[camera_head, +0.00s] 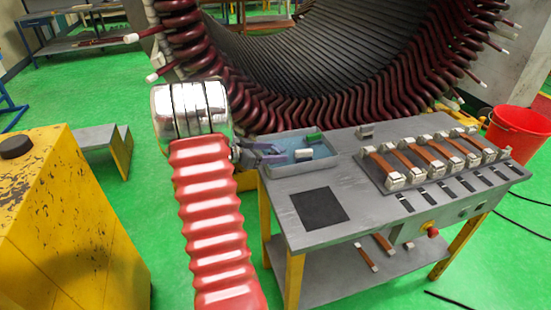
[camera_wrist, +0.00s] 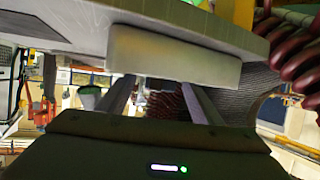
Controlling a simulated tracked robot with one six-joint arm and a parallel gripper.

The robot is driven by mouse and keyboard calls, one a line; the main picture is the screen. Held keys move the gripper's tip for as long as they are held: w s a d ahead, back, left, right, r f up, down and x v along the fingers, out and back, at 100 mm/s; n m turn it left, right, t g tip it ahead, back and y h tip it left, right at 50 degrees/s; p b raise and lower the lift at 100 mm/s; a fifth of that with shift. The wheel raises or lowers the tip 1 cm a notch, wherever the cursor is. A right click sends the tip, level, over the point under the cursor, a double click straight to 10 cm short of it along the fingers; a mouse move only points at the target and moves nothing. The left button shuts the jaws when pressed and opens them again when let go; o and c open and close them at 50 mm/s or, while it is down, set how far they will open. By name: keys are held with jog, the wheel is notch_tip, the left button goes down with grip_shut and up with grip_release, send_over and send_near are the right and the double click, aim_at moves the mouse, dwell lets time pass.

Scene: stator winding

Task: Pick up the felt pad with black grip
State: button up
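A shallow blue-grey tray (camera_head: 325,153) sits at the back left of the grey workbench. I cannot make out a black grip on either, so I cannot tell which is the felt pad. My gripper (camera_head: 268,154) is at the tray's left end, left of the white block, partly hidden by my arm. In the wrist view, my gripper's two fingers (camera_wrist: 160,100) are apart, with background showing between them. A pale block (camera_wrist: 175,55) fills the view just above them; I cannot tell what it is.
A dark square mat (camera_head: 319,208) lies on the bench front left. A fixture with several brown strips (camera_head: 425,155) stands on the right. The large stator (camera_head: 330,50) rises behind. A red bucket (camera_head: 520,130) stands to the right, a yellow cabinet (camera_head: 70,220) to the left.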

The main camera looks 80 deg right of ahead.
jog(key=c, duration=1.3)
jog(key=shift+o, duration=0.2)
jog(key=shift+r, duration=0.1)
notch_tip(320, 180, up, 10)
jog(key=shift+f, duration=0.1)
